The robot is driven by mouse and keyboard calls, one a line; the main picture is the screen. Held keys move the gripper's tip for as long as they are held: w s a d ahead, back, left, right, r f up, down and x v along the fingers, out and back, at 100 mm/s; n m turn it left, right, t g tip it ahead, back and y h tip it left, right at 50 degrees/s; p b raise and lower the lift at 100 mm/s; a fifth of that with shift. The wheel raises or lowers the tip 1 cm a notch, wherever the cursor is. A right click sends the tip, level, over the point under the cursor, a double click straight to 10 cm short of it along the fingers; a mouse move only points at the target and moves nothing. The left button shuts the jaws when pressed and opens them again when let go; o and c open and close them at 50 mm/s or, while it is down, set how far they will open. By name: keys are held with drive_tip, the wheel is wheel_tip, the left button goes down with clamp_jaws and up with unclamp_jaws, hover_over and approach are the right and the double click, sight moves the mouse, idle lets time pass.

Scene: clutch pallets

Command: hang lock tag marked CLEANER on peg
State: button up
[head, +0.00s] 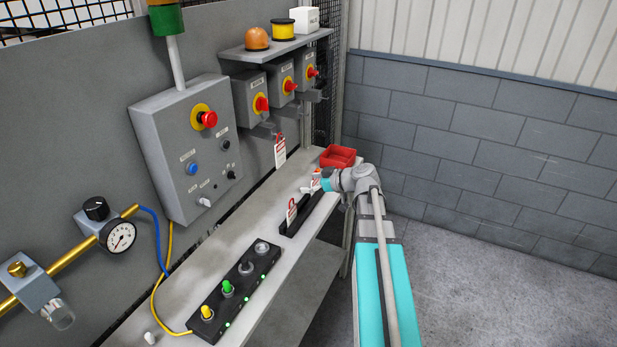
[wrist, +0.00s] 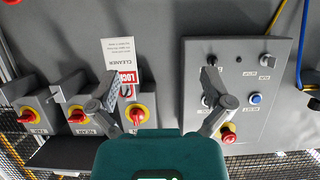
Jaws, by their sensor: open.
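The white tag marked CLEANER (wrist: 119,58), with a red header, shows upside down in the wrist view. It hangs below the switch box nearest the control panel, apparently on that box's peg. In the head view the hanging tag (head: 281,152) is clear of the bench, its lettering too small to read. My gripper (wrist: 160,88) is open and empty, facing the wall. Its left finger partly overlaps the tag's edge in the picture, but I see no grip on it. In the head view my gripper (head: 324,182) is over the far end of the bench.
Another tag (head: 292,212) stands in a black rack (head: 298,222) on the bench. A red bin (head: 338,155) sits behind my gripper. A grey control box (head: 187,150) projects from the wall. A black button strip (head: 237,290) lies nearer. Open floor lies at right.

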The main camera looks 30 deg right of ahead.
drive_tip(key=shift+s+a+f+b, duration=0.25)
drive_tip(key=shift+s+f, duration=0.1)
drive_tip(key=shift+s, duration=0.25)
drive_tip(key=shift+s+a+f+b, duration=0.2)
drive_tip(key=shift+s+f+b, duration=0.1)
drive_tip(key=shift+s, duration=0.35)
drive_tip(key=shift+s+a+f+b, duration=0.25)
drive_tip(key=shift+s+f, duration=0.1)
drive_tip(key=shift+s, duration=0.25)
